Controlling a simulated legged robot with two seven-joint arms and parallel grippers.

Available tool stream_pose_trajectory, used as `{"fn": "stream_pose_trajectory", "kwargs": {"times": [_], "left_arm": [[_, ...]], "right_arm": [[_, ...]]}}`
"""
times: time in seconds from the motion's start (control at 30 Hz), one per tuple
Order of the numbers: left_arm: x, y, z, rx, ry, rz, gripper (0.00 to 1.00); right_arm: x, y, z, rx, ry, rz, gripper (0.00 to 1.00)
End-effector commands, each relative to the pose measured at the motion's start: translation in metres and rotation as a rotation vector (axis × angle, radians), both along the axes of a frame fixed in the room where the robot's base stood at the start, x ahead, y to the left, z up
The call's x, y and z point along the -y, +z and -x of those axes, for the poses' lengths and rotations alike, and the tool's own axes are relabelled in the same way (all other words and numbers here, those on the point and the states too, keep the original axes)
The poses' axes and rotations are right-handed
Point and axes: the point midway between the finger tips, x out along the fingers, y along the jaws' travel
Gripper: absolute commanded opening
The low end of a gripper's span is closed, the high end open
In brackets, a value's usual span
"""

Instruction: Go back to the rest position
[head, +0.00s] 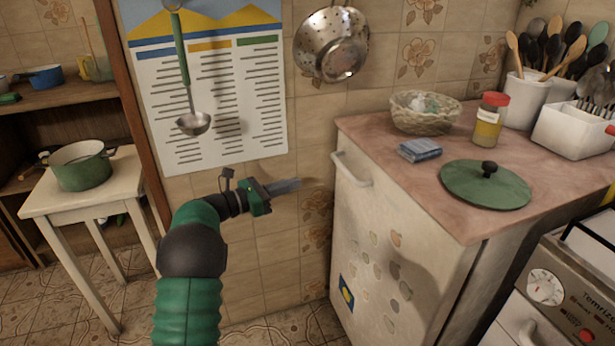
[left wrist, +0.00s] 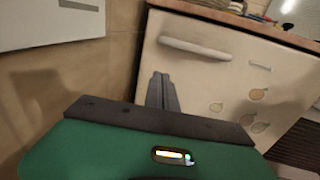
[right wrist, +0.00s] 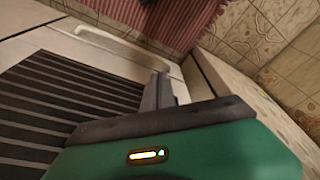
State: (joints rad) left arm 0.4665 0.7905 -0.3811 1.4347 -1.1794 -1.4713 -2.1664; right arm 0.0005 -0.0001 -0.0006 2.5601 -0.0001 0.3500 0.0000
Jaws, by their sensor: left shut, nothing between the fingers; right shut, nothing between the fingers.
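My left gripper (head: 287,186) is raised in the middle of the head view, in front of the tiled wall and left of the white cabinet. It is shut and empty, its fingers pointing right. In the left wrist view its closed fingers (left wrist: 161,92) show against the cabinet front. My right gripper is outside the head view. In the right wrist view its fingers (right wrist: 160,90) are together and hold nothing, close to a pale surface with dark slats.
The white cabinet (head: 385,240) carries a green lid (head: 486,185), a wicker basket (head: 425,117) and a jar (head: 488,120). A stove (head: 560,290) stands at the right. A green pot (head: 80,168) is on a small table at the left. A ladle (head: 193,122) and colander (head: 331,45) hang on the wall.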

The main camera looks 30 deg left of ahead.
Motion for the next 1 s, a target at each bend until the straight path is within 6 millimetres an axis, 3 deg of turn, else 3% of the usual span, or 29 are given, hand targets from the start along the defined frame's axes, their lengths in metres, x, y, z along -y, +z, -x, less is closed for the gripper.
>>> {"fn": "stream_pose_trajectory", "kwargs": {"times": [0.13, 0.57, 0.67, 0.77, 0.87, 0.93, 1.0], "left_arm": [[-0.008, 0.0, 0.009, -0.001, 0.001, -0.001, 0.0], [-0.007, 0.0, 0.009, -0.001, 0.003, 0.004, 0.0], [-0.005, 0.011, -0.001, -0.044, 0.069, 0.112, 0.0], [-0.002, 0.025, -0.018, -0.181, 0.257, 0.452, 0.0], [0.013, 0.014, -0.016, -0.396, 0.515, 1.006, 0.0], [0.038, -0.017, 0.008, -0.56, 0.716, 1.424, 0.0], [0.07, -0.055, 0.049, -0.699, 0.932, 1.795, 0.0]], "right_arm": [[0.0, 0.005, 0.0, 0.0, 0.001, 0.0, 0.0], [0.0, 0.004, 0.0, 0.0, 0.001, 0.0, 0.0], [0.0, 0.008, 0.0, 0.0, 0.001, 0.0, 0.0], [0.0, 0.015, 0.0, 0.0, 0.001, 0.0, 0.0], [0.0, 0.025, 0.0, 0.0, 0.001, 0.0, 0.0], [0.0, 0.031, 0.0, 0.0, 0.001, 0.0, 0.0], [0.0, 0.035, 0.0, 0.0, 0.001, 0.0, 0.0]]}}
